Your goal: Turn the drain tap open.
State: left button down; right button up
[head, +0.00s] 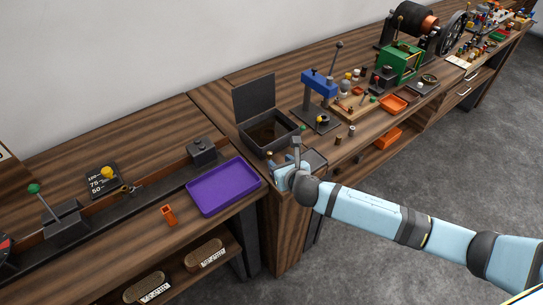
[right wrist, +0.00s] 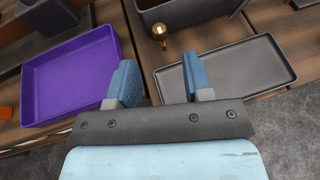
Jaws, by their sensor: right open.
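The drain tap (right wrist: 160,31) shows in the right wrist view as a small brass piece with a round end, at the near side of a dark box (right wrist: 190,12). Whether the tap is open or closed I cannot tell. In the head view the dark box (head: 262,110) stands with its lid up. My right gripper (head: 281,177) is in front of that box, above the table's front edge. In the wrist view the right gripper (right wrist: 160,80) has its blue fingers apart, nothing between them, with the tap beyond the fingertips and not touched. My left gripper is not in view.
A grey tray (right wrist: 262,80) lies below the box, beside the right finger. A purple tray (head: 222,187) lies to the left on the lower bench. A blue press (head: 318,83) and several small parts stand to the right of the box.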

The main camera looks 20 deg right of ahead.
aim_at(271, 155)
jog(key=x, duration=0.6)
jog(key=shift+w+a+f, duration=0.1)
jog(key=shift+w, duration=0.15)
